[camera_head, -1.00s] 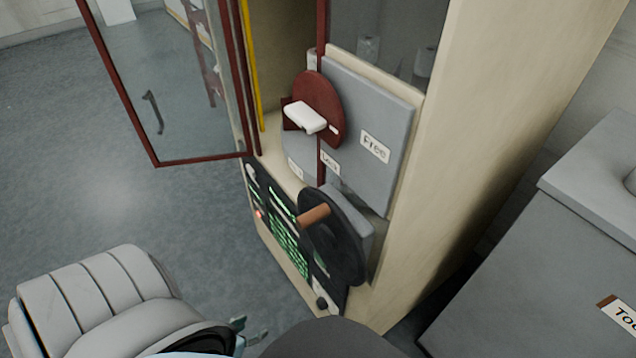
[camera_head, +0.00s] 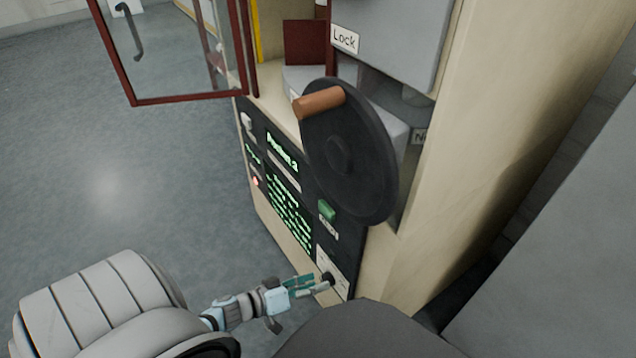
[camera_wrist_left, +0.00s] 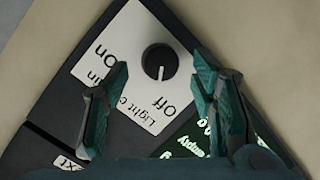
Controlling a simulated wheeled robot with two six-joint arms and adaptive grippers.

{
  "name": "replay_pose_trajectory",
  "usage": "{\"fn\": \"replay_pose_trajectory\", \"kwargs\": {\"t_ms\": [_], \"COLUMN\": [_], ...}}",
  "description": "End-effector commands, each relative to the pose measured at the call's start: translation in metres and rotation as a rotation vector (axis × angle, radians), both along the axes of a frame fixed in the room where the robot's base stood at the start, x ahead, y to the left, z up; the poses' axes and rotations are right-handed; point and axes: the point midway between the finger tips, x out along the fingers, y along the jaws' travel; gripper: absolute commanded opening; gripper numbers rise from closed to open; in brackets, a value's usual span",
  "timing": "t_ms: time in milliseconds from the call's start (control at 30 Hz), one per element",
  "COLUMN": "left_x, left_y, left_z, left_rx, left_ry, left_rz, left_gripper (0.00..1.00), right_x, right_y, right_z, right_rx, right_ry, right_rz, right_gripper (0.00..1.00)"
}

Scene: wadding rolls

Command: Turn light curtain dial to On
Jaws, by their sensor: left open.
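The light curtain dial is a small black knob (camera_wrist_left: 160,61) on a white label plate (camera_wrist_left: 115,50) marked "On", "Off" and "Light c…". In the left wrist view its white pointer mark faces the "Off" side. In the head view the dial (camera_head: 328,278) sits low on the black control panel. My left gripper (camera_head: 312,286) is open close in front of the dial. In the left wrist view the two teal fingertips (camera_wrist_left: 162,84) stand apart, one on each side below the knob. I cannot tell from the views whether either finger touches it. My right gripper is out of view.
A large black handwheel with an orange handle (camera_head: 320,102) juts out above the panel. A green button (camera_head: 327,209) and green-text screen (camera_head: 285,205) are near the dial. A red-framed glass door (camera_head: 180,98) stands open at upper left. Floor (camera_head: 100,190) at left is clear.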

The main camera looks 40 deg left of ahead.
Motion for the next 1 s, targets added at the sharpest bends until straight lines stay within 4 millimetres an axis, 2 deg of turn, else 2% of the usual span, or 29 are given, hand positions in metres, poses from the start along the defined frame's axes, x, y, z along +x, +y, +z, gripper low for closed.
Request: {"fn": "replay_pose_trajectory", "kwargs": {"t_ms": [133, 400, 700, 1000], "left_x": [0.013, 0.015, 0.014, 0.014], "left_y": [-0.005, -0.006, -0.006, -0.007], "left_z": [-0.005, -0.004, -0.004, -0.003], "left_rx": [-0.001, 0.000, 0.000, 0.029], "left_ry": [0.000, 0.001, 0.001, -0.009], "left_rz": [0.002, 0.001, 0.001, 0.000], "left_gripper": [0.52, 0.50, 0.04, 0.04], "right_x": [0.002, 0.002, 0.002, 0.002], "right_y": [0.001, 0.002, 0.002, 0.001], "right_z": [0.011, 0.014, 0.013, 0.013], "right_rx": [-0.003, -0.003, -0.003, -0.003], "right_ry": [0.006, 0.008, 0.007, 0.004], "right_rz": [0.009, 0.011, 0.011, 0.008], "right_gripper": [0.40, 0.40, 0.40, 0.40]}}
